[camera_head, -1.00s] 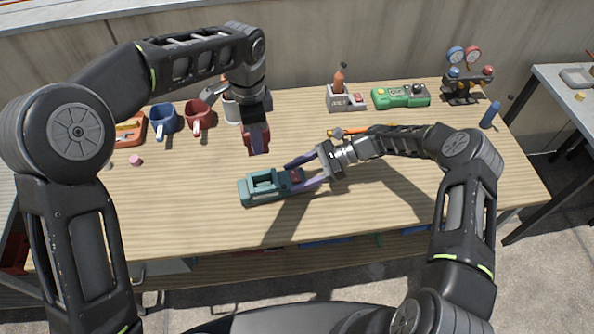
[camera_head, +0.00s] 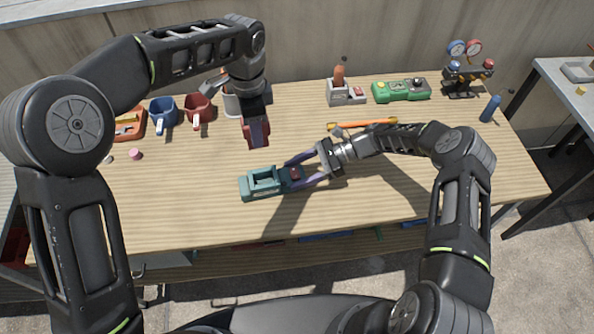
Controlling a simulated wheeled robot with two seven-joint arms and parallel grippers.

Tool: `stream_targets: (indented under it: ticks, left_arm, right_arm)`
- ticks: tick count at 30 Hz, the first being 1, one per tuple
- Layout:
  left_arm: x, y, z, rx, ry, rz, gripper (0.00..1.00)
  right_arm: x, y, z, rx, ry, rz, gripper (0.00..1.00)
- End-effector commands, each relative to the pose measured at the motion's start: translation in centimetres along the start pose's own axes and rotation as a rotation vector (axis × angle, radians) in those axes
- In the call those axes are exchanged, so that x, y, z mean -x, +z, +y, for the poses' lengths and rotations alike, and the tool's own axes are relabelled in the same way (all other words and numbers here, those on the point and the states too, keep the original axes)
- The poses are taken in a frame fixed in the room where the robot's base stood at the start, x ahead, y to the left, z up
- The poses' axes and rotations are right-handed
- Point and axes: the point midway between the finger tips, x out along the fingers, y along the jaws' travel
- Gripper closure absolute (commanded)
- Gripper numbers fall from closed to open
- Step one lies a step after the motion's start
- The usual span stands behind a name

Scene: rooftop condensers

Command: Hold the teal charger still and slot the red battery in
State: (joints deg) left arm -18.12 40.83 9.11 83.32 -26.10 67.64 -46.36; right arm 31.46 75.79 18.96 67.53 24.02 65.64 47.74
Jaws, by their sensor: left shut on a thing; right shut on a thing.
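The teal charger (camera_head: 263,191) lies on the workbench at the middle, with an open slot in its top and a red patch near its right end. My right gripper (camera_head: 296,172) comes in from the right with its purple fingers shut on the charger's right end. My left gripper (camera_head: 256,134) points down above and behind the charger, apart from it. It is shut on the red battery (camera_head: 256,129), which is mostly hidden between the fingers.
An orange tool (camera_head: 368,124) lies behind my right wrist. The bench's front left is clear.

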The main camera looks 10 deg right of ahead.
Motion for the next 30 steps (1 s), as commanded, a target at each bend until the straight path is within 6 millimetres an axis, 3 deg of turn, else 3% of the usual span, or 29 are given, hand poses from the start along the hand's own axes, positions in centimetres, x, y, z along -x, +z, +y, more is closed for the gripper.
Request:
stream_targets:
  ticks: [9, 10, 19, 30]
  left_arm:
    - [0.06, -0.02, -0.02, 0.000, -0.001, 0.001, 1.00]
    - [0.06, -0.02, -0.02, 0.000, -0.001, 0.001, 1.00]
    - [0.06, -0.02, -0.02, 0.000, -0.001, 0.001, 1.00]
    - [0.05, -0.02, -0.02, 0.000, -0.001, 0.001, 1.00]
  right_arm:
    - [-0.05, -0.06, -0.05, 0.001, 0.000, -0.001, 1.00]
    - [-0.05, -0.06, -0.04, 0.001, 0.000, -0.001, 0.38]
    - [-0.05, -0.10, -0.02, 0.001, 0.000, 0.000, 0.13]
    - [-0.05, -0.21, 0.01, 0.000, 0.000, 0.002, 0.13]
